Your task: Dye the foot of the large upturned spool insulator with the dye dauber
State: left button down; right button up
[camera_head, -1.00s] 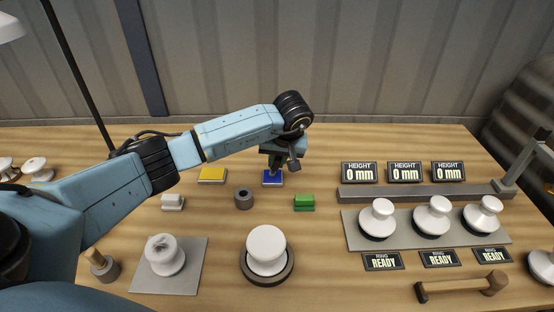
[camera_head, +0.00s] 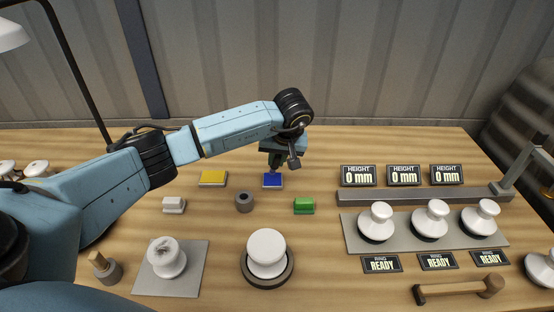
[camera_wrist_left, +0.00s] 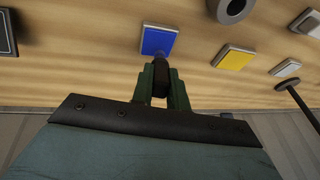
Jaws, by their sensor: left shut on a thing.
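My left gripper (camera_head: 275,160) is at the blue dye pad (camera_head: 273,182), fingers pointing down. In the left wrist view, the green fingers (camera_wrist_left: 161,86) are shut on a dark, slim piece, the dye dauber (camera_wrist_left: 160,76), mostly hidden between them. Its lower end is over or at the near edge of the blue pad (camera_wrist_left: 158,40); I cannot tell whether it touches. A large white spool insulator (camera_head: 266,250) stands on a dark round base at front centre. Another white spool (camera_head: 166,256), marked on top, stands on a grey mat at front left. My right gripper is not in view.
Three white insulators stand on a grey plate (camera_head: 352,231) at right. A mallet (camera_head: 455,289) lies at front right.

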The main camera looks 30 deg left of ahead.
pick_arm(q)
jog(key=shift+r+p, duration=1.55)
jog(key=shift+r, duration=1.05)
jog(key=shift+d+f, duration=0.1)
